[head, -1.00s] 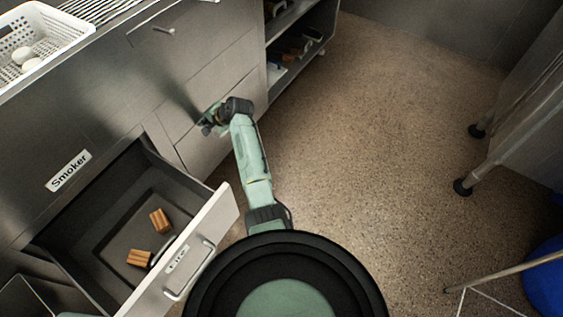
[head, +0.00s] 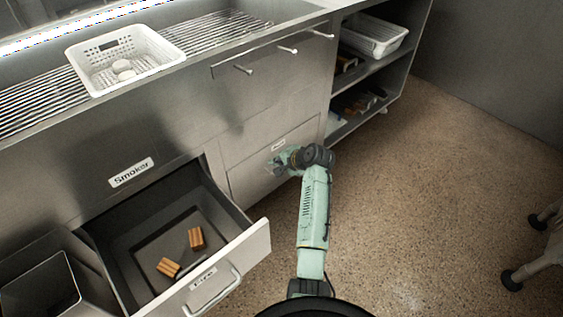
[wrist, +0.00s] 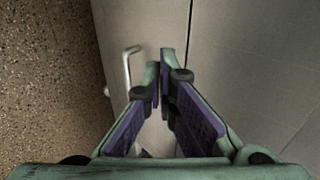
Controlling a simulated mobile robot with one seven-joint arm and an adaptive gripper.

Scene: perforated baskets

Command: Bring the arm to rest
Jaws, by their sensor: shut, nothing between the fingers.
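My gripper (wrist: 160,85) is shut and empty in the wrist view, its two fingers meeting at the tips in front of a grey cabinet front. In the head view my gripper (head: 275,165) is near a closed drawer front (head: 255,165), to the right of the open drawer. My arm (head: 314,205) reaches up from the bottom of the picture. I cannot tell whether the gripper touches the front. A metal handle (wrist: 128,70) shows just left of the fingers in the wrist view.
An open drawer (head: 262,238) holds wooden blocks (head: 196,238) and juts out at lower left. A white perforated basket (head: 170,52) with pale round items stands on the counter. Another white basket (head: 375,45) sits on a shelf.

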